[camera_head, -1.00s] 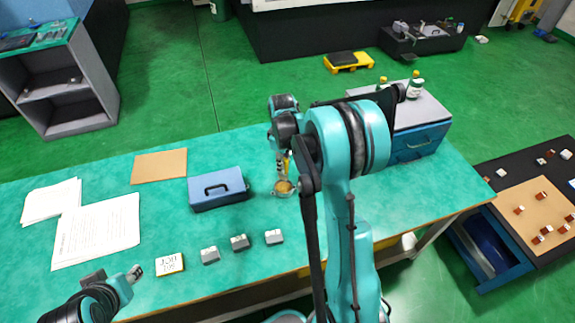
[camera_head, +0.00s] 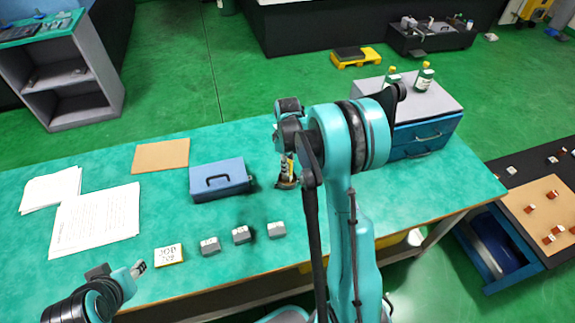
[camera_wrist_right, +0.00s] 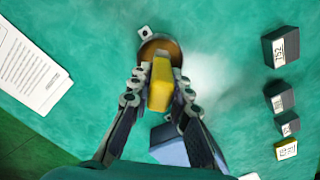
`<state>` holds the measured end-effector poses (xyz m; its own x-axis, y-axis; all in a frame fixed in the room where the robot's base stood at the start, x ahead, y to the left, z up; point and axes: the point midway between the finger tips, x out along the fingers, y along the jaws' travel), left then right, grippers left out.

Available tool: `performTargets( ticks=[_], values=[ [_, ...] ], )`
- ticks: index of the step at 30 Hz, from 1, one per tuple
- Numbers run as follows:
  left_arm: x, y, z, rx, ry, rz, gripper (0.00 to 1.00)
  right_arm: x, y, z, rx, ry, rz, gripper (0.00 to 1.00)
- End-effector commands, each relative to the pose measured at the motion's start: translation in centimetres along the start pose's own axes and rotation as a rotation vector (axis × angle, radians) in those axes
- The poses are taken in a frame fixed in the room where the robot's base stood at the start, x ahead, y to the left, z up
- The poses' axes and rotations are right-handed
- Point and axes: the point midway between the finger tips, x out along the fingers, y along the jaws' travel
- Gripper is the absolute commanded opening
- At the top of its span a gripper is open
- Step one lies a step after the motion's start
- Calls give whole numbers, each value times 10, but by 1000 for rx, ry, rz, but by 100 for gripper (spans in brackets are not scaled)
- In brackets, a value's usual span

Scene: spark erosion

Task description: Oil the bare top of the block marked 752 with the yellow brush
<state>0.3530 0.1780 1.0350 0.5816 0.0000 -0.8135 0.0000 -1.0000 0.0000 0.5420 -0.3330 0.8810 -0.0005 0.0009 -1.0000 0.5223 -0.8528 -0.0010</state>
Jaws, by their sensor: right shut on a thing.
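My right gripper (camera_wrist_right: 158,88) is shut on the yellow brush (camera_wrist_right: 161,85), which points down at a round dish (camera_wrist_right: 172,47) with a brown inside. In the head view the brush (camera_head: 287,165) and dish (camera_head: 287,184) are partly hidden by my right arm. The bristles are hidden, so I cannot tell whether they touch. The grey block marked 752 (camera_wrist_right: 281,46) stands apart from the dish, farthest from the yellow-edged card. In the head view it appears as the rightmost block (camera_head: 277,229). My left gripper (camera_head: 138,268) is over the table's front left; its opening is unclear.
A blue box (camera_head: 219,181) is left of the dish. Papers (camera_head: 97,220) lie at left. A drawer unit (camera_head: 425,135) bears bottles at the back right.

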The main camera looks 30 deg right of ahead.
Motion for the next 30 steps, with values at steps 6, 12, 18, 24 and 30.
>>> performTargets(
  ticks=[6, 12, 18, 24, 30],
  values=[
    [0, 0, 0, 0, 0, 0, 40, 0, 0, 0, 0, 0, 0, 0],
    [0, 0, 0, 0, 0, 0, 40, 0, 0, 0, 0, 0, 0, 0],
    [1, 0, 1, 0, 0, 0, 40, 2, 0, 0, 0, 0, 0, 0],
    [3, 0, 2, 0, 0, 0, 40, 4, 0, 0, 0, 0, 0, 0],
    [4, 0, 3, 0, 0, 0, 40, 7, 0, 0, 0, 0, 0, 0]
  ],
)
